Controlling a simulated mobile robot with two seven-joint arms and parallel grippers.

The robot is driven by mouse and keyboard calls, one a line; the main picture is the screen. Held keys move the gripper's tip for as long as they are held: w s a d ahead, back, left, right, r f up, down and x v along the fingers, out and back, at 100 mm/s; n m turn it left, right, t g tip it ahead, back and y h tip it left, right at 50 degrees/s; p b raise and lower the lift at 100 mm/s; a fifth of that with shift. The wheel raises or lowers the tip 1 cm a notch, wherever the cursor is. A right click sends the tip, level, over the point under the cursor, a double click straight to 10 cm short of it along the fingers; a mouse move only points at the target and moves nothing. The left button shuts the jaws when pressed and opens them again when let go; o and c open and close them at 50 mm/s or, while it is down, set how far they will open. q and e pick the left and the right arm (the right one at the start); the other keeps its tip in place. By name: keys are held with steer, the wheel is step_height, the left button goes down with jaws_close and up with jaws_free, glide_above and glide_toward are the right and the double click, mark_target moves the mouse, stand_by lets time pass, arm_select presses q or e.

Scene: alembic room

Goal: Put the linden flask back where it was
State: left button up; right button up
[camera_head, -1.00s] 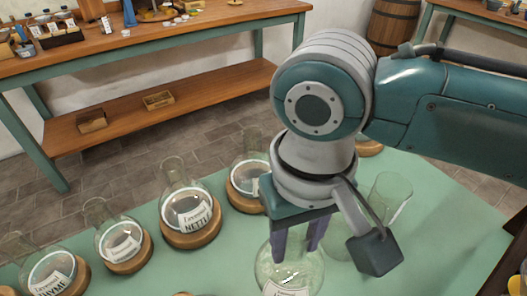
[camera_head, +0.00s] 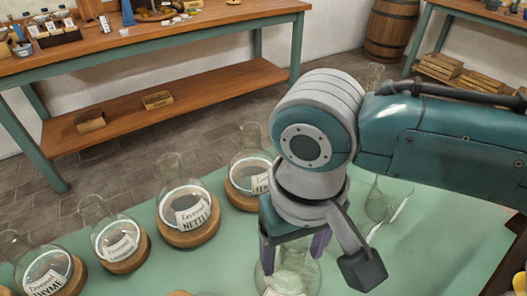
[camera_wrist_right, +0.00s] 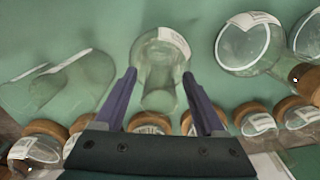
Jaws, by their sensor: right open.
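A clear glass flask (camera_head: 290,280) with a white label stands on the green table under my right gripper (camera_head: 293,250). Its label is cut off by the lower edge of the head view and cannot be read, so I cannot tell whether it is the linden flask. In the right wrist view this flask (camera_wrist_right: 160,62) lies between the two purple fingers of the gripper (camera_wrist_right: 159,76). The fingers are apart, with visible space on either side of the neck. My left gripper is not in view.
Labelled flasks on round wooden stands form a row, among them the nettle flask (camera_head: 188,205) and another at its right (camera_head: 250,172). Clear glassware (camera_head: 385,203) stands right of my gripper, partly behind my arm. A wooden-topped bench (camera_head: 150,42) stands behind.

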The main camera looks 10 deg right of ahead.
step_height(320, 180, up, 11)
steer(key=p, duration=0.3)
steer(key=shift+s+a+n+y, duration=0.6)
steer(key=shift+s+a+y, duration=0.4)
steer(key=shift+s+a, duration=0.5)
steer(key=s+d+t+h, duration=0.1)
steer(key=s+d+t, duration=0.2)
steer(key=s+d, duration=0.6)
steer(key=d+f, duration=0.1)
steer(key=d, duration=0.2)
steer(key=shift+d+t+h, duration=0.2)
steer(key=shift+t+h, duration=0.1)
steer(key=shift+h, duration=0.1)
